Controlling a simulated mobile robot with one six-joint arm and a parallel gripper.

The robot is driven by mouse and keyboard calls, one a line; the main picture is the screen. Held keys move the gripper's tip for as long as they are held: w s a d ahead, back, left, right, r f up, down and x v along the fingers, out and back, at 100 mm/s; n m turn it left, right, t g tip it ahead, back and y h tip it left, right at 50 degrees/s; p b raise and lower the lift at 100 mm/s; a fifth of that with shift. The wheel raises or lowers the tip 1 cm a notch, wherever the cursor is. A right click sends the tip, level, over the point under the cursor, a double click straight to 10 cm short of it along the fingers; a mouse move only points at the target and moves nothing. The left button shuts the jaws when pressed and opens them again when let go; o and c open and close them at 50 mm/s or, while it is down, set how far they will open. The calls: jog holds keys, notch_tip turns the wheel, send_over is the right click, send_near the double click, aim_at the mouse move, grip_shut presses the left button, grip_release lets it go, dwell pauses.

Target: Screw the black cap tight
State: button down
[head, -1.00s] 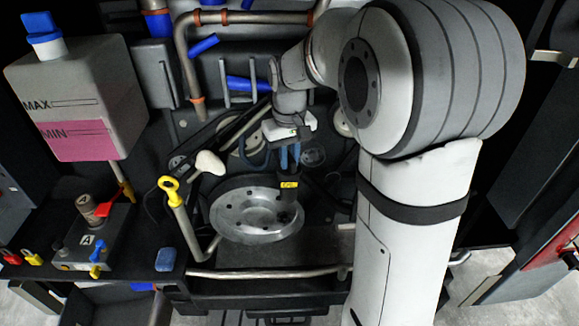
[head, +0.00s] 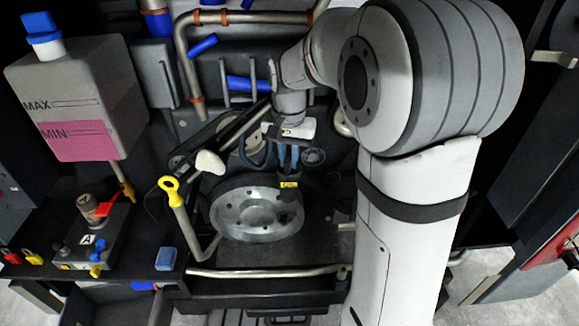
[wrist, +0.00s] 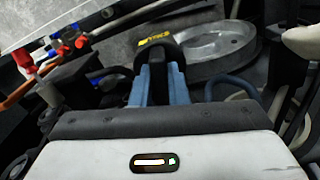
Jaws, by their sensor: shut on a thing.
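The black cap (head: 290,192) with a yellow mark on it is near the right rim of the round metal disc. In the wrist view the black cap (wrist: 157,50) sits between the tips of my blue fingers, its yellow lettering facing up. My gripper (head: 288,171) points down and is shut on the cap; its fingers also fill the middle of the wrist view (wrist: 157,72). What lies under the cap is hidden, so I cannot tell how far it is screwed on.
The metal disc (head: 247,222) is beside the cap. A tank (head: 75,95) with pink fluid and a blue cap is at the upper left. A metal rail (head: 260,272) runs in front. Pipes and belts crowd behind.

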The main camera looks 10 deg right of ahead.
jog(key=c, duration=1.6)
grip_release()
jog(key=shift+s+a+f, duration=0.1)
jog(key=shift+a, duration=0.2)
jog(key=o, duration=0.7)
jog(key=shift+d, duration=0.15)
jog(key=shift+r+p, duration=3.7)
jog(key=shift+r, duration=1.4)
notch_tip(320, 180, up, 8)
jog(key=b, duration=0.2)
jog(key=s+f+n+t+b, duration=0.1)
jog(key=s+f+n, duration=0.1)
jog(key=s+f, duration=0.2)
jog(key=s+f+n+t+b, duration=0.1)
jog(key=s+f+b, duration=0.1)
jog(key=s+f, duration=0.3)
jog(key=s+d+f+n+t+b, duration=0.1)
jog(key=s+f, duration=0.4)
jog(key=s, duration=0.6)
jog(key=shift+f+n, duration=0.2)
jog(key=shift+n, duration=0.6)
